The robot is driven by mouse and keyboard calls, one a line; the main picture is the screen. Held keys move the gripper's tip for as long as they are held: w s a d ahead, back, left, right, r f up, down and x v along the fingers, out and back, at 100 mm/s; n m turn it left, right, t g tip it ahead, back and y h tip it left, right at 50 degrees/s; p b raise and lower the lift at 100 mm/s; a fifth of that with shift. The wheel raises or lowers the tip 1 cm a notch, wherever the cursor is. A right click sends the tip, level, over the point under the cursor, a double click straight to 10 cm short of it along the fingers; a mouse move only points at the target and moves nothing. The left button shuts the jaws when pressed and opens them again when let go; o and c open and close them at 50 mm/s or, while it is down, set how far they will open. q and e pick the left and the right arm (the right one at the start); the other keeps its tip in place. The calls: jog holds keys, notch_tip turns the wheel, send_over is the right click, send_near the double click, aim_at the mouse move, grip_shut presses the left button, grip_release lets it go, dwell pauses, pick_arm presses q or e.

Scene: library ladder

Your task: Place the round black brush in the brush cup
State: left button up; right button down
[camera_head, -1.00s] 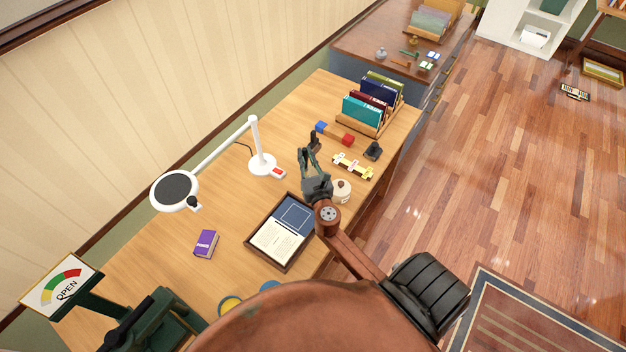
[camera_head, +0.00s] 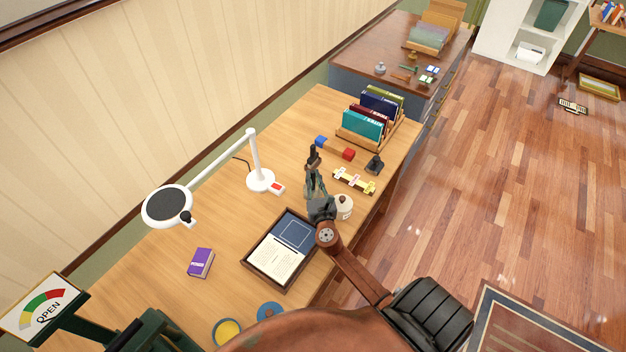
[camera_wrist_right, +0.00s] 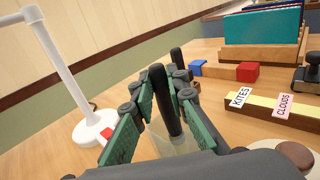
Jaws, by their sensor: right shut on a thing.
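My right gripper (camera_head: 314,178) is over the desk, between the white lamp and the label strip. In the right wrist view its green fingers (camera_wrist_right: 160,105) are shut on the round black brush (camera_wrist_right: 165,98), a dark, slightly tilted rod with a rounded top. A pale translucent form (camera_wrist_right: 178,145) shows low between the fingers; I cannot tell whether it is the brush cup. A second dark upright rod (camera_wrist_right: 177,58) stands just behind. In the head view a dark upright piece (camera_head: 313,153) shows beyond the fingertips. My left gripper is not in view.
The white lamp (camera_head: 261,180) stands left of the gripper. The yellow label strip (camera_head: 354,181), red block (camera_head: 348,154), black stamp (camera_head: 374,164) and lidded pot (camera_head: 343,205) are to the right. A book rack (camera_head: 365,140) stands behind. A tray (camera_head: 253,286) and purple book (camera_head: 201,263) lie nearer.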

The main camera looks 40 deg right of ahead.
jog(key=shift+f, duration=0.1)
jog(key=c, duration=1.9)
grip_release()
jog(key=shift+r, duration=0.25)
jog(key=v, duration=1.2)
